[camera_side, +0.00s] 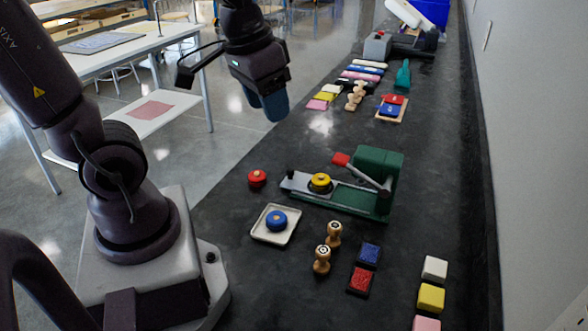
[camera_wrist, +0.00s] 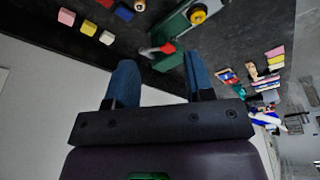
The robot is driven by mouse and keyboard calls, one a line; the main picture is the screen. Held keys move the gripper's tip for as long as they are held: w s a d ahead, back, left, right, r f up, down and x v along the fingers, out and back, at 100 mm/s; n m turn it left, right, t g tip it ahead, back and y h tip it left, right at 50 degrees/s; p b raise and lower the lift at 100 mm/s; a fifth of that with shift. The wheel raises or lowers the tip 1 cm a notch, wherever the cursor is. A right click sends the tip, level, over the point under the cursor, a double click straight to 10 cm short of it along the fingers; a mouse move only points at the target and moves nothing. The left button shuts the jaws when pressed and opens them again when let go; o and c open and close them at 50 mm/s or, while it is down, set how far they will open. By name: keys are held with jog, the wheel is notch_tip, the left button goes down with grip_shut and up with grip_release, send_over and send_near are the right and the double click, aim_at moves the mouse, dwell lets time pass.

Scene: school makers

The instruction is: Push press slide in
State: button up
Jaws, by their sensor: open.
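The green press (camera_side: 378,165) stands on the dark bench, with a grey lever ending in a red grip (camera_side: 341,159). Its metal slide (camera_side: 297,184) sticks out to the left along the green base. A yellow round piece (camera_side: 320,181) sits on the slide, left of the press head. My gripper (camera_side: 264,108) is open, high up and behind-left of the press, well apart from it. In the wrist view, the blue fingers (camera_wrist: 160,62) are spread with nothing between them. The press (camera_wrist: 172,30) shows beyond them, with its red grip (camera_wrist: 168,48) and yellow piece (camera_wrist: 198,15); its top is cut off.
A red round piece (camera_side: 257,178) and a white tray (camera_side: 259,234) with a blue piece (camera_side: 276,221) lie left of the press. Wooden stamps (camera_side: 322,260), ink pads (camera_side: 361,280) and coloured blocks (camera_side: 431,297) lie in front.

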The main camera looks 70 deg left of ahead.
jog(key=w+a+f+n+g, duration=0.2)
jog(key=w+a+f+n, duration=0.1)
jog(key=w+a+f, duration=0.3)
jog(key=n, duration=0.4)
send_over(290, 169)
notch_tip(290, 169, down, 9)
jog(key=shift+g, duration=0.4)
notch_tip(290, 169, down, 13)
jog(key=shift+w+f, duration=0.1)
jog(key=shift+c, duration=0.4)
